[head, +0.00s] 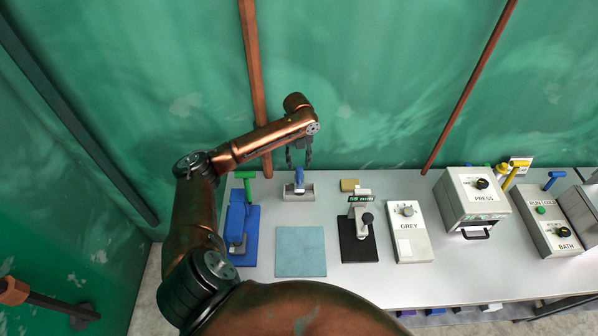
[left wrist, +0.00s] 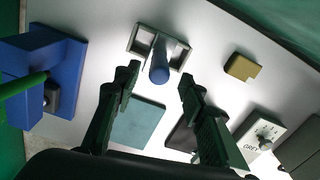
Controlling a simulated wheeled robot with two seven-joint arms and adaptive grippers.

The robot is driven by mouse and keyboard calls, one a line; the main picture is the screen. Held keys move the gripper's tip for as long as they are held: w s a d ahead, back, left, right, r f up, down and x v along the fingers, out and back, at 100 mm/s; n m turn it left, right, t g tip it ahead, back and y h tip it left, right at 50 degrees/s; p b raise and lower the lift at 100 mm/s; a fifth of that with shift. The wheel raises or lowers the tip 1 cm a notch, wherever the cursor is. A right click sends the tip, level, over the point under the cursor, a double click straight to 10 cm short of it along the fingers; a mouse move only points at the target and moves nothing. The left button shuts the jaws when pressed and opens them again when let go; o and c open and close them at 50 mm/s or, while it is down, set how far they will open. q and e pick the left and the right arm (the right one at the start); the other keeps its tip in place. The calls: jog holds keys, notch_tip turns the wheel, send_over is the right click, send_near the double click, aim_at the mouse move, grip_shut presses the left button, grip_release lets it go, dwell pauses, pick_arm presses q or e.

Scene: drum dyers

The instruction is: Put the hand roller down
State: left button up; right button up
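The hand roller (head: 299,178), with a blue handle, stands in a grey open-topped holder (head: 307,194) on the bench, below my left gripper. In the left wrist view the blue handle (left wrist: 159,70) points up towards the camera and shows between the fingertips, with a gap on both sides. My left gripper (head: 299,157) is open and empty, pointing down over the handle. The roller's lower part is partly hidden inside the holder. My right gripper is not in view.
A blue device with a green lever (head: 238,222) stands left of a teal mat (head: 301,265). A yellow block (head: 348,185), a black-based stamp (head: 359,250), the GREY box (head: 408,245) and the PRESS box (head: 480,205) stand to the right. A green wall is close behind.

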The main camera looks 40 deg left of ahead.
pick_arm(q)
jog(key=shift+r, duration=1.65)
